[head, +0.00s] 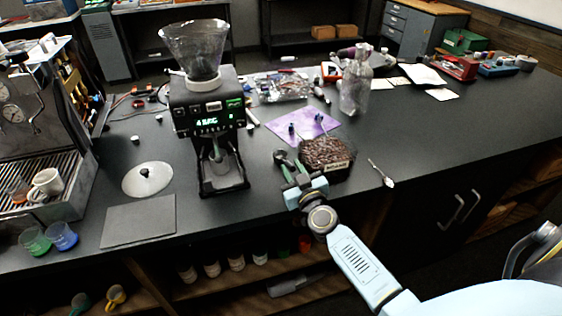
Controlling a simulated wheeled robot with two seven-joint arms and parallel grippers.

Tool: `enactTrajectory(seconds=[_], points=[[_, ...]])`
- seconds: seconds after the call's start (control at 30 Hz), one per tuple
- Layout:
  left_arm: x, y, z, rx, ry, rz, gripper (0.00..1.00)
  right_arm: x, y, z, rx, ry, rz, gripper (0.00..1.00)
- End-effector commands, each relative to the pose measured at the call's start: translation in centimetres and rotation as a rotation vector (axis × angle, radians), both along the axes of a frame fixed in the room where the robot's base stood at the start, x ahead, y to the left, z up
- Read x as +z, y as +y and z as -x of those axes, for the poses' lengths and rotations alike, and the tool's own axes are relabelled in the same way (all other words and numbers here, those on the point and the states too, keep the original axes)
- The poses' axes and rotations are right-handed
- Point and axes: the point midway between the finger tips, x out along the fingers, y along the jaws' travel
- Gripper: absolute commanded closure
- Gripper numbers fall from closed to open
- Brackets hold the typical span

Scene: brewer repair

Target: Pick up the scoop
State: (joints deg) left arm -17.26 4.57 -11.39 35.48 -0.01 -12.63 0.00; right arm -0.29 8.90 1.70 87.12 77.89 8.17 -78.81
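A small dark green, round-ended piece that looks like the scoop (280,157) is beside the left edge of the bean container (327,154), on the black counter. My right gripper (291,174) reaches in from the lower right, pointing away, with its fingertips right at this piece. The fingers and the piece overlap in the view, so I cannot tell whether they are open around it or shut on it. The container is filled with brown coffee beans and has a label on its front. My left gripper is out of view.
A coffee grinder (207,115) stands left of my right gripper. A metal spoon-like tool (380,173) lies to the right. A purple mat (302,126) and a clear bottle (355,85) are behind the beans. The counter's right side is mostly clear.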

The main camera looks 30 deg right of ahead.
Motion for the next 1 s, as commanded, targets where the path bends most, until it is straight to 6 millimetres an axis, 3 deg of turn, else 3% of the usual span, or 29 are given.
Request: enactTrajectory(seconds=[0.13,0.37,0.6,1.0], points=[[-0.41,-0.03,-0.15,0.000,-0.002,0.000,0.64,-0.13,-0.20,-1.44,0.001,0.001,0.000,0.74],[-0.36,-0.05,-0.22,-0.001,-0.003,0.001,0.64,-0.09,-0.20,-1.57,0.001,0.002,-0.001,0.74],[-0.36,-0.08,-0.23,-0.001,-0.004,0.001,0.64,-0.09,-0.19,-1.55,0.001,0.002,-0.001,1.00],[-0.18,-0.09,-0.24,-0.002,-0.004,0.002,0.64,0.13,-0.19,-1.56,0.001,0.001,-0.001,1.00]])
